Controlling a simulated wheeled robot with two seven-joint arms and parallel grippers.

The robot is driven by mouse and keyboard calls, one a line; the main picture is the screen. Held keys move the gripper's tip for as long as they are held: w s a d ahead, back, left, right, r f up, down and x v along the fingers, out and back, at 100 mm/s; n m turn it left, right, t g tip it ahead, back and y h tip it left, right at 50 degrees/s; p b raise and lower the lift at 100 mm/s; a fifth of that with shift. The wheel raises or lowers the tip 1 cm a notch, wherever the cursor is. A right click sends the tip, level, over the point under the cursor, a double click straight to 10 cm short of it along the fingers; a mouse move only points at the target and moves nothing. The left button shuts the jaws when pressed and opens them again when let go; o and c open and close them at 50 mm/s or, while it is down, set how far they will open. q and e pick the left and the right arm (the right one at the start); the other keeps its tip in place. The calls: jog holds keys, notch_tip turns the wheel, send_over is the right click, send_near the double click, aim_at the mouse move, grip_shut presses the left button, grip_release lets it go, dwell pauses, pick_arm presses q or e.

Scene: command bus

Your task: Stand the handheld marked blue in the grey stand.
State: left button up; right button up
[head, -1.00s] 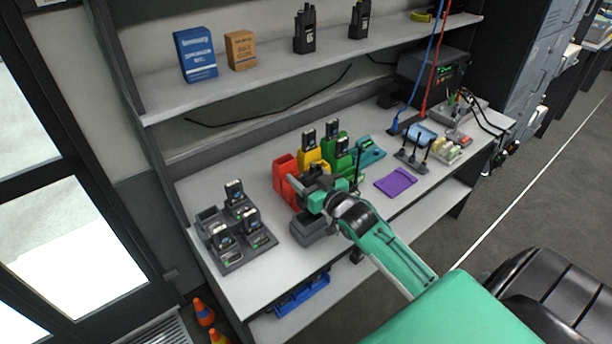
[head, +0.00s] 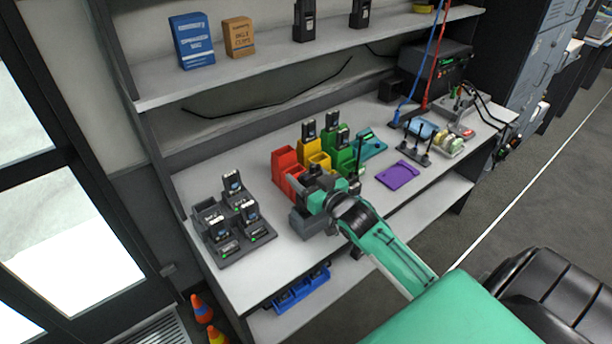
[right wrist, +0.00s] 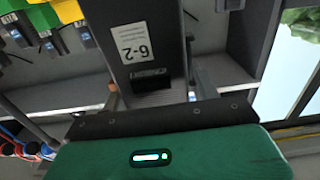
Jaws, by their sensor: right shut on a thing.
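My right gripper (head: 312,188) is over the front of the bench, shut on a dark handheld. In the right wrist view the handheld (right wrist: 148,75) fills the space between the fingers and shows a white label reading "6-2". No blue mark shows on its visible face. In the head view the gripper mostly hides it. A dark grey block, probably the grey stand (head: 301,224), sits on the bench just below and left of the gripper, partly covered by it. I cannot tell whether the handheld touches it. My left gripper is out of view.
A dark charger tray (head: 262,240) with several handhelds stands at the left. Red (head: 284,160), yellow (head: 311,151) and green (head: 342,158) bins stand behind the gripper, handhelds in some. A purple mat (head: 400,175) lies to the right. An upper shelf (head: 270,70) overhangs the back.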

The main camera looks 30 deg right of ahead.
jog(key=shift+f+b, duration=1.45)
jog(key=shift+f, duration=0.55)
jog(key=shift+f, duration=0.2)
jog(key=o, duration=1.2)
jog(key=shift+f, duration=0.1)
jog(key=shift+s, duration=0.1)
